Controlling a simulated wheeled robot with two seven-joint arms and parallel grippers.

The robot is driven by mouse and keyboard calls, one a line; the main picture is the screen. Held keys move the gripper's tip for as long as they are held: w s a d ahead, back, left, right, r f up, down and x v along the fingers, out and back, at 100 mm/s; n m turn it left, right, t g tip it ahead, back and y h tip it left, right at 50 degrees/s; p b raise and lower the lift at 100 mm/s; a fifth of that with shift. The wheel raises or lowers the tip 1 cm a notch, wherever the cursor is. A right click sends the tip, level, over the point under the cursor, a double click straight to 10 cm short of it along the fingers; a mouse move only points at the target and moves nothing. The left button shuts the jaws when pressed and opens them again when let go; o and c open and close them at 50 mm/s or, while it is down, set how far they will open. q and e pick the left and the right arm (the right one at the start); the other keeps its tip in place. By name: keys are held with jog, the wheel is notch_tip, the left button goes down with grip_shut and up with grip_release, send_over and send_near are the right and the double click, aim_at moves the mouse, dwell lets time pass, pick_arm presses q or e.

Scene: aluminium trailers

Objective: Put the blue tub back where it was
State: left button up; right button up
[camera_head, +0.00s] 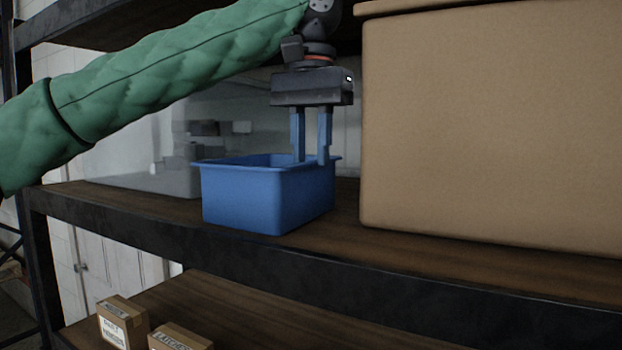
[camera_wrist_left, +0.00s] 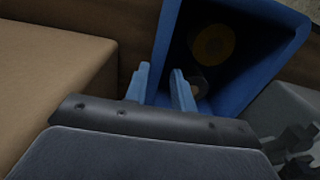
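The blue tub (camera_head: 250,200) sits upright on the wooden shelf (camera_head: 160,205), close to its front edge. In the left wrist view the tub (camera_wrist_left: 240,85) shows from above, with a round yellowish-brown thing (camera_wrist_left: 213,45) and a greyish round thing inside. My left gripper (camera_head: 311,160) points down at the tub's right end. In the left wrist view its fingers (camera_wrist_left: 160,75) seem to straddle the tub wall, one outside and one inside. A gap shows between the fingers, so they look open. Contact with the wall is not clear. My right gripper is in neither view.
A large brown box (camera_head: 490,130) stands just right of the tub, also in the left wrist view (camera_wrist_left: 50,85). A translucent bin (camera_head: 130,160) stands left of and behind the tub. Small cartons (camera_head: 123,320) sit on the lower shelf. An upper shelf runs above.

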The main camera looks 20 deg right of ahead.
pick_arm(q)
jog(key=shift+a+r, duration=0.1)
jog(key=shift+r, duration=0.5)
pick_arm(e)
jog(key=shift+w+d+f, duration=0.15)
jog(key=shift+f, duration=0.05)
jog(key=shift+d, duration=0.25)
